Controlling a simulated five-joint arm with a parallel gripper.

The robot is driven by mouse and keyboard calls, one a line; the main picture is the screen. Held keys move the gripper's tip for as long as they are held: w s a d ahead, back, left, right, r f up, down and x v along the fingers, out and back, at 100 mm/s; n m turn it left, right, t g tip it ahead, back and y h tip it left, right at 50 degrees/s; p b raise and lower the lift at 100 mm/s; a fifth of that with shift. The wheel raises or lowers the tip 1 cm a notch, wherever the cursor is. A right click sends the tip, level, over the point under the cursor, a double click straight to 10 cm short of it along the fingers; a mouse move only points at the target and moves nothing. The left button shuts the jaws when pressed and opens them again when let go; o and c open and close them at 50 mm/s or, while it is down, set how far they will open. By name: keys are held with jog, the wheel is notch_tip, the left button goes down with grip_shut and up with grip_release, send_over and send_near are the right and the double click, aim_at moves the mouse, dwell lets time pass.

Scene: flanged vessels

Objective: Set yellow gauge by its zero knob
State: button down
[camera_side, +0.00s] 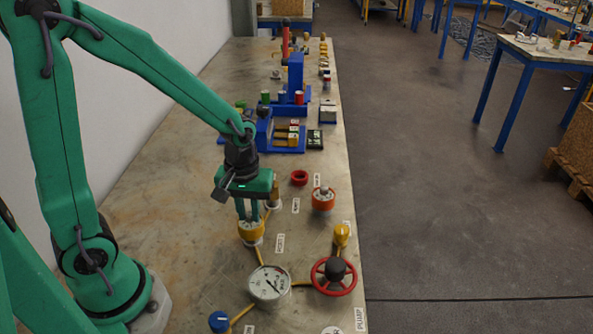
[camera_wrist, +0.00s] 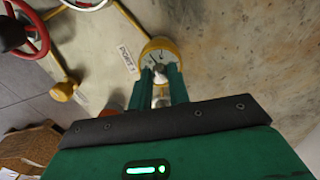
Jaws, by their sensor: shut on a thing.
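The yellow gauge (camera_side: 250,233) stands upright on the bench, in the middle of the side view, with a yellow pipe running from its base. In the wrist view its pale dial (camera_wrist: 160,52) sits inside a yellow rim. My gripper (camera_side: 247,217) points straight down over it. In the wrist view the fingers of my gripper (camera_wrist: 159,70) are shut on the small grey zero knob (camera_wrist: 158,67) at the dial. The fingers hide part of the knob and dial, and the needle reading is too small to tell.
A large white gauge (camera_side: 269,284), a red handwheel (camera_side: 334,276) and a yellow knob (camera_side: 341,234) stand in front and to the right. An orange-red flanged vessel (camera_side: 323,199) and a red ring (camera_side: 299,178) lie behind right. A blue rack (camera_side: 290,135) stands farther back.

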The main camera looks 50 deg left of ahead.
aim_at(248, 214)
jog(key=m, duration=0.8)
jog(key=shift+a+m, duration=0.1)
jog(key=shift+m, duration=0.3)
jog(key=shift+s, duration=0.1)
jog(key=c, duration=1.3)
grip_release()
jog(key=shift+r, duration=3.9)
